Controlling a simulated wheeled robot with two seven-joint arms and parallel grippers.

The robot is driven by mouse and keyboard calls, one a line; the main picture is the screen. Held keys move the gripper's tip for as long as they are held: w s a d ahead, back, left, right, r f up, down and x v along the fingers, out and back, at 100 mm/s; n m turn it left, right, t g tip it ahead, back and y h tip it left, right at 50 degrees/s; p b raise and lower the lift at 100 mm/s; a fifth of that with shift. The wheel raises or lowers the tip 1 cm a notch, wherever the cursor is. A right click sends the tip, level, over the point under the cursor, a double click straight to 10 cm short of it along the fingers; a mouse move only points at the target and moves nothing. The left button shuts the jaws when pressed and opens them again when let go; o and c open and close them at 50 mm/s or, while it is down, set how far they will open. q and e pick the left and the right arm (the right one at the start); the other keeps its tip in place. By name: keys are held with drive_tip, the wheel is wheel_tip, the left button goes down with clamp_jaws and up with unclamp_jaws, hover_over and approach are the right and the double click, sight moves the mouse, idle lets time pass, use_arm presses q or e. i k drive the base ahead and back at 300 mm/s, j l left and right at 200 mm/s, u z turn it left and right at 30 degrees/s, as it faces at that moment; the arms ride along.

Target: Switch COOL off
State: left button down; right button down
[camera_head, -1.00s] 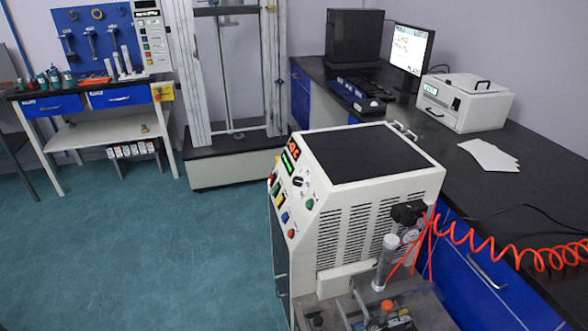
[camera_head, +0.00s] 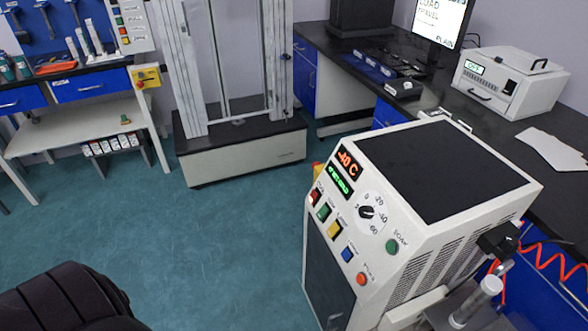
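The white machine (camera_head: 335,222) with a black top stands at the centre right, its sloped control panel turned to the left and towards me. A red display (camera_head: 347,162) reads about -40 C, with a green display (camera_head: 340,180) below it. A dial (camera_head: 369,211) marked 0 to -60 sits beside them. A red switch (camera_head: 316,197), a green switch (camera_head: 324,213), a yellow switch (camera_head: 335,230) and a blue switch (camera_head: 348,255) run down the panel. Their small labels are too blurred to tell surely which is COOL.
A dark ribbed shape (camera_head: 68,300) fills the lower left corner. A tall frame machine (camera_head: 245,145) stands behind on the floor. A dark bench (camera_head: 450,105) with a monitor (camera_head: 440,20) and white box (camera_head: 510,82) runs along the right. The floor (camera_head: 220,235) left of the panel is clear.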

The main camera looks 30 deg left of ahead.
sight(314, 197)
drive_tip(key=i+j, duration=0.1)
drive_tip(key=j, duration=0.75)
drive_tip(key=i+j, duration=0.15)
drive_tip(key=j, duration=0.3)
drive_tip(key=i+j, duration=0.1)
drive_tip(key=j, duration=0.35)
